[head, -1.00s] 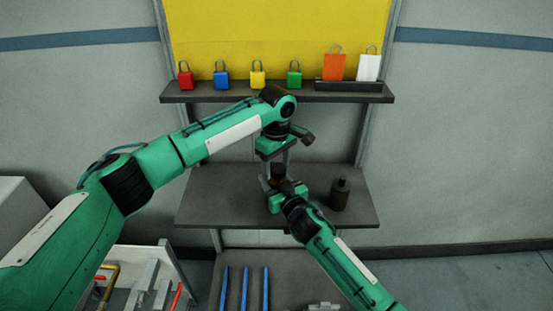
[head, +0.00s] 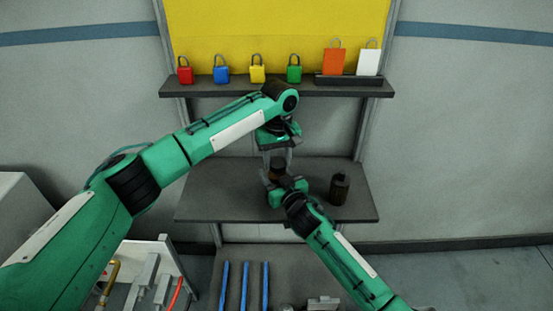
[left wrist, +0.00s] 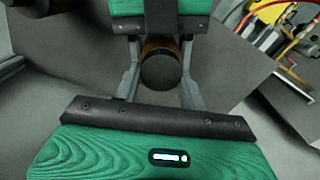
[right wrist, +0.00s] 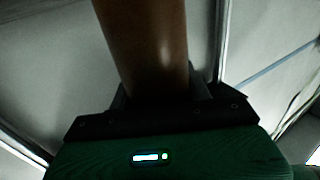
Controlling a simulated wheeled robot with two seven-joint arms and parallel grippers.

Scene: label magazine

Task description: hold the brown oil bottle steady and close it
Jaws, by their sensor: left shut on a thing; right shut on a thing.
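The brown oil bottle (right wrist: 143,45) stands upright at the shelf, with its body between the fingers of my right gripper (right wrist: 158,95). In the head view, the right gripper (head: 272,183) comes from the lower right and hides most of the bottle. A dark round cap (left wrist: 160,70) sits over the bottle's top, with a brown rim showing behind it. My left gripper (left wrist: 160,82) points down from above, its two fingers shut on the cap's sides. In the head view, the left gripper (head: 277,163) is directly above the right one. Whether the cap is fully seated cannot be seen.
Another dark bottle (head: 339,190) stands on the grey shelf (head: 215,195) to the right. An upper shelf (head: 230,89) holds coloured padlocks and two tags, close behind my left wrist. Blue rods (head: 245,288) lie on a lower surface. The shelf's left part is clear.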

